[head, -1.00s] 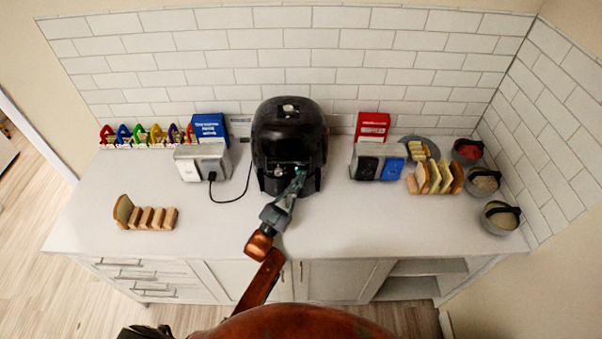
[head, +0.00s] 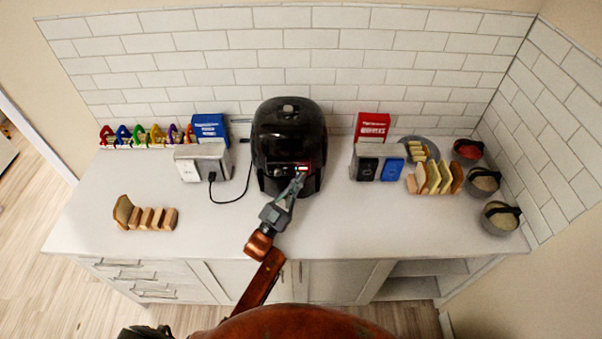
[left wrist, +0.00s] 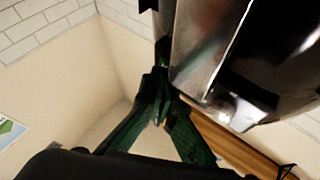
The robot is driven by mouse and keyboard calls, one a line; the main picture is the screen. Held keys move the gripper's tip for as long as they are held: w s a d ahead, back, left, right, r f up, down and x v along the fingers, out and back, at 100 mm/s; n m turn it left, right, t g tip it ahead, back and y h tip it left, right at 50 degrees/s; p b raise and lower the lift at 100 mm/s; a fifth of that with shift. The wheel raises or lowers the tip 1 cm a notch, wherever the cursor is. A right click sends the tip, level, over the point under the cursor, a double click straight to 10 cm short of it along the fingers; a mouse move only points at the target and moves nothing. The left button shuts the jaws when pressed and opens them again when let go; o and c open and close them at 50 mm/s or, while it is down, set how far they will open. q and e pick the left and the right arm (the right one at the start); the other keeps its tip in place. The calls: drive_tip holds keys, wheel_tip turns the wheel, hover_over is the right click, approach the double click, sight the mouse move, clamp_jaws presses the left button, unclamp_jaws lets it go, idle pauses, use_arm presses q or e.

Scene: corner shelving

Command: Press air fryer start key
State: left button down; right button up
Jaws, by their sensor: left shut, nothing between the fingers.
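The black air fryer (head: 288,130) stands upright on the counter against the tiled back wall. My left gripper (head: 299,178) is shut and empty, with its fingertips at the right part of the fryer's front panel. A small red and white glow shows on the panel just at the tips. The start key cannot be made out; the fingertips cover part of that area. In the left wrist view, my closed green-black fingers (left wrist: 161,85) are beside the fryer's shiny dark body (left wrist: 235,55). Whether they touch it is unclear. My right gripper is not seen.
Left of the fryer are a toaster (head: 202,162) with a cord and a blue box (head: 209,128). Right are another toaster (head: 378,160), a red box (head: 372,126), bread slices (head: 434,178) and bowls (head: 500,217). The counter's front is mostly clear.

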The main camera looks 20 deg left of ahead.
use_arm(q)
drive_tip(key=shift+s+d+f, duration=0.1)
drive_tip(key=shift+s+f, duration=0.15)
drive_tip(key=shift+s, duration=0.35)
drive_tip(key=s+p, duration=0.1)
drive_tip(key=s, duration=0.1)
drive_tip(key=s+d+p, duration=0.1)
drive_tip(key=s, duration=0.1)
drive_tip(key=shift+s+d, duration=0.2)
drive_tip(key=shift+s, duration=0.2)
drive_tip(key=shift+r, duration=0.1)
idle(1.2)
